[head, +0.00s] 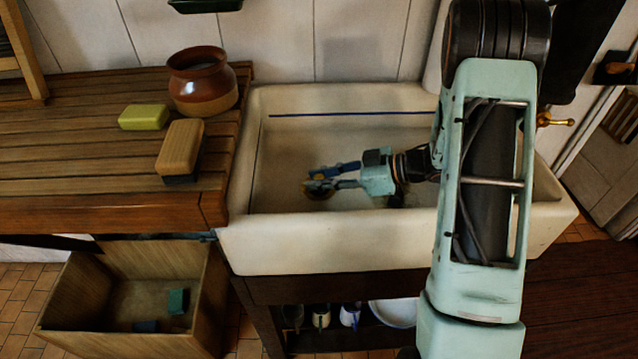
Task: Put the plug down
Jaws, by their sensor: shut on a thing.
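My gripper (322,182) is down inside the white ceramic sink (330,247), left of the sink's middle, with its blue fingers pointing left. It is shut on the plug (319,190), a small, dark, brownish round thing at the fingertips. The fingers hide part of the plug. I cannot tell whether the plug touches the sink floor or hangs just above it. The drain hole is not clearly visible.
A slatted wooden draining board (70,130) at the left carries a brown pot (203,82), a yellow-green sponge (144,117) and a wooden-backed brush (180,147). A wooden bin (105,345) stands below. A brass tap handle (555,120) is at the right. The sink's left floor looks clear.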

